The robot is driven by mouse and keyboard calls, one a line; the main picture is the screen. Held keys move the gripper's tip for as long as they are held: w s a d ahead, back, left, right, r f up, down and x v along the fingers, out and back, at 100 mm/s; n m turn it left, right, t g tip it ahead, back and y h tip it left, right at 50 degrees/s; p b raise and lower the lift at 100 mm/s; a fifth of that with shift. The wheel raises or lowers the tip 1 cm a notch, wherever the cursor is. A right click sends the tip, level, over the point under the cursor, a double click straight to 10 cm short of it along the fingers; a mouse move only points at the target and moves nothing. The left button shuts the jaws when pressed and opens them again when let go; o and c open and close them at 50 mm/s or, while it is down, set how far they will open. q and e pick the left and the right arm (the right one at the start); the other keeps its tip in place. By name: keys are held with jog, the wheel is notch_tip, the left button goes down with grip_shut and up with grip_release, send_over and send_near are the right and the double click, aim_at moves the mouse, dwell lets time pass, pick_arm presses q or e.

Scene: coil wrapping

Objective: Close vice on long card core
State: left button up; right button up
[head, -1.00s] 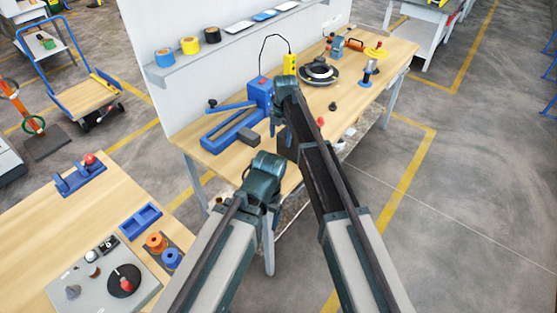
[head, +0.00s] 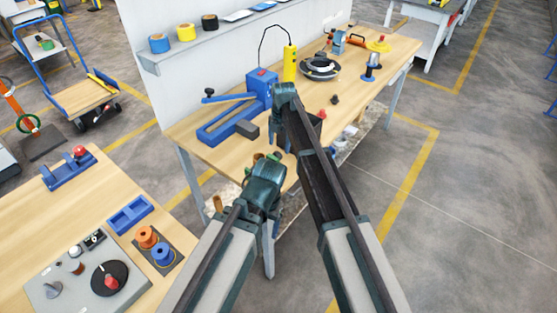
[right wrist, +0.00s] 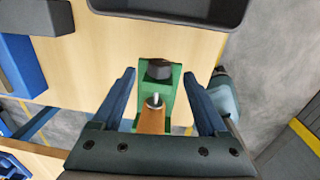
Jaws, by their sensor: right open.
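In the head view small green and brown parts (head: 257,157) show just behind my left wrist, partly hidden. My left gripper (head: 268,225) points down at the table's near edge; its fingers do not show clearly.
A blue lever tool (head: 230,118) and a yellow handheld device (head: 290,63) stand on the bench. A dark tray (right wrist: 170,8) lies beyond the vice. A second table (head: 75,215) with spools (head: 163,254) is at the left. A panel with tape rolls backs the bench.

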aim_at(277, 152)
notch_tip(277, 152, down, 5)
jog(key=b, duration=0.4)
jog(key=shift+w+a+f, duration=0.1)
jog(key=shift+a, duration=0.05)
grip_shut()
jog(key=shift+w+a+g+h, duration=0.2)
jog(key=shift+w+g+h, duration=0.1)
jog(key=shift+g+h, duration=0.15)
jog(key=shift+h, duration=0.45)
jog(key=shift+s+g, duration=0.2)
jog(key=shift+g, duration=0.15)
